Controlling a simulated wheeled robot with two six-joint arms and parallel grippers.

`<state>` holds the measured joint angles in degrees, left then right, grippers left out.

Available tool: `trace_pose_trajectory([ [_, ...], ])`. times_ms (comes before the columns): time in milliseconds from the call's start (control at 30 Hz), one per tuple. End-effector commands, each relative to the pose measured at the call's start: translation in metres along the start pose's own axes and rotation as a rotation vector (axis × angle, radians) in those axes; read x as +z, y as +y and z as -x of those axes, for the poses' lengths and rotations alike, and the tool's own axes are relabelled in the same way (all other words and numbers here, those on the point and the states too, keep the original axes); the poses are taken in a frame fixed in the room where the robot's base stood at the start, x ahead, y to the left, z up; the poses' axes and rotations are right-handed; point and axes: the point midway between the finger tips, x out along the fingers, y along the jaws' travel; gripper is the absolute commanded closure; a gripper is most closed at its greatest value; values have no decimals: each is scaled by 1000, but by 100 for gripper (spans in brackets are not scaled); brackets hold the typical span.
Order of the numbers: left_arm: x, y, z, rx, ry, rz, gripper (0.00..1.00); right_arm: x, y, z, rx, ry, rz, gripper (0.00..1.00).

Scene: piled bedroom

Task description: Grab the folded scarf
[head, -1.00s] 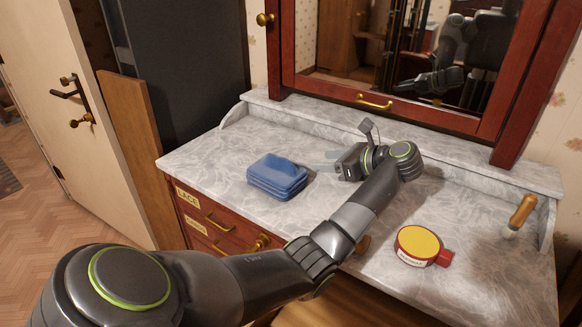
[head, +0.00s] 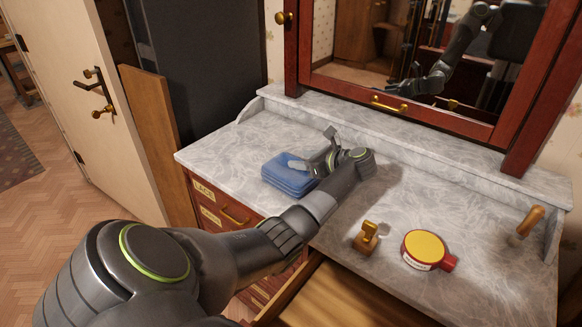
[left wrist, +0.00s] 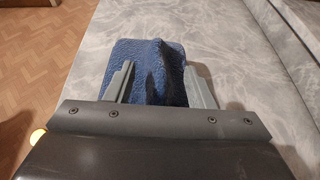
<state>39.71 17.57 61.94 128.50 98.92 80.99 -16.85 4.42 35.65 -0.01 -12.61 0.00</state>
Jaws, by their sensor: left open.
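The folded scarf (head: 286,176) is a blue, layered bundle lying on the left part of the grey marble dresser top. My left gripper (head: 304,166) is at the scarf's right side, with its fingers reaching over it. In the left wrist view the textured blue scarf (left wrist: 152,62) lies ahead and between the two open fingers of the left gripper (left wrist: 163,85). A raised ridge runs along its middle. I cannot tell whether the fingers touch it. Part of the scarf is hidden behind the gripper. My right gripper is not seen directly.
A red tin with a yellow top (head: 424,250) and a small brass-coloured object (head: 367,238) stand toward the front of the marble top (head: 420,190). A wooden-handled item (head: 530,222) is at the right end. A mirror (head: 400,60) rises behind. An open drawer (head: 330,295) juts out below.

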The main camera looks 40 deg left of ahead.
Motion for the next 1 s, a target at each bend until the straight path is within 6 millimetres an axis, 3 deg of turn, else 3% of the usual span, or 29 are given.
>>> trace_pose_trajectory([
  [100, 6, 2, -18, 5, -2, -3, 51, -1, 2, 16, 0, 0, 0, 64],
  [233, 4, 1, -34, 4, -2, -1, 51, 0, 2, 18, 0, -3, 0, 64],
  [533, 2, 1, -39, 1, -1, 0, 51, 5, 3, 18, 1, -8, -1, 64],
  [900, 2, 1, -38, 1, 0, 0, 98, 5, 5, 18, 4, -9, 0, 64],
  [1000, 2, 1, -38, 1, 0, 0, 100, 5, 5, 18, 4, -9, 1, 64],
])
